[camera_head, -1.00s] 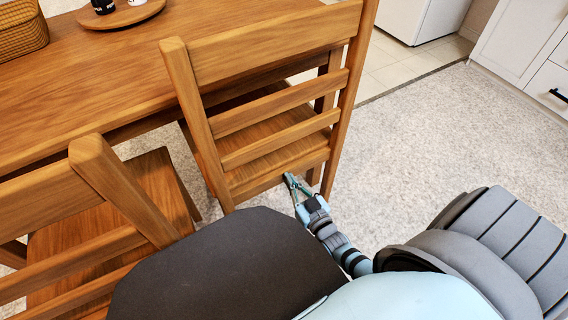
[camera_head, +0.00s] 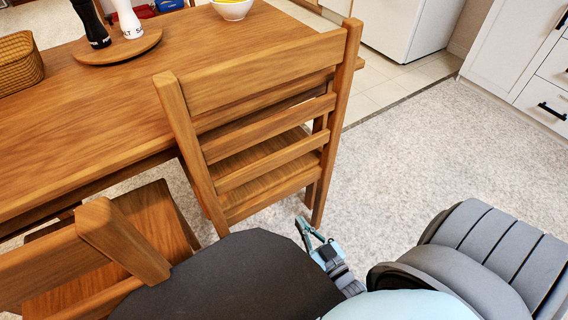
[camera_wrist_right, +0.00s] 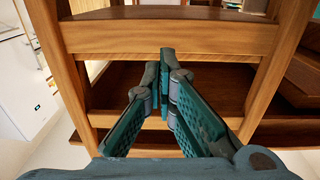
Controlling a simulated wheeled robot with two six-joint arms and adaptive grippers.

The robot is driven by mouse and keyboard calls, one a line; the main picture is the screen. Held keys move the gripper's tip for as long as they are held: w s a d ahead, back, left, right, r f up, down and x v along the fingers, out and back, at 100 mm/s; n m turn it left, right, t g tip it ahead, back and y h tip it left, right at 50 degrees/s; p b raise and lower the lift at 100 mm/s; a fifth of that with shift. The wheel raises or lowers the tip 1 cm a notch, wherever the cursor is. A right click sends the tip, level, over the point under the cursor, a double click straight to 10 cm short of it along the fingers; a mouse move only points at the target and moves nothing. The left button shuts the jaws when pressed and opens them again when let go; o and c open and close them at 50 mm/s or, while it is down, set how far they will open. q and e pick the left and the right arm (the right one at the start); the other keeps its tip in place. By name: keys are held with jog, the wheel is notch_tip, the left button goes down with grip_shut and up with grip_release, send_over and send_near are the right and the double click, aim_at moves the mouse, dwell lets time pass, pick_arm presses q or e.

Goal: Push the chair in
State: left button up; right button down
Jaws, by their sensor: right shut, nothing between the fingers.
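The wooden chair (camera_head: 250,78) stands upright at the table's long near side, its slatted back towards me and its seat (camera_head: 265,165) partly under the tabletop. My right gripper (camera_head: 308,231) is shut and empty, low behind the chair near its right rear leg, and looks apart from it in the head view. In the right wrist view my right gripper (camera_wrist_right: 165,60) points at the chair's back (camera_wrist_right: 170,37), between its two posts; contact cannot be told there. My left gripper is not in view.
The wooden table (camera_head: 100,100) bears a basket (camera_head: 18,65), a round board (camera_head: 95,55) with two shakers, and a bowl (camera_head: 232,9). A second chair (camera_head: 125,240) is close at lower left. Open carpet (camera_head: 390,160) lies right, with white cabinets (camera_head: 515,50) beyond.

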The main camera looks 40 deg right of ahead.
jog(key=shift+s, duration=0.45)
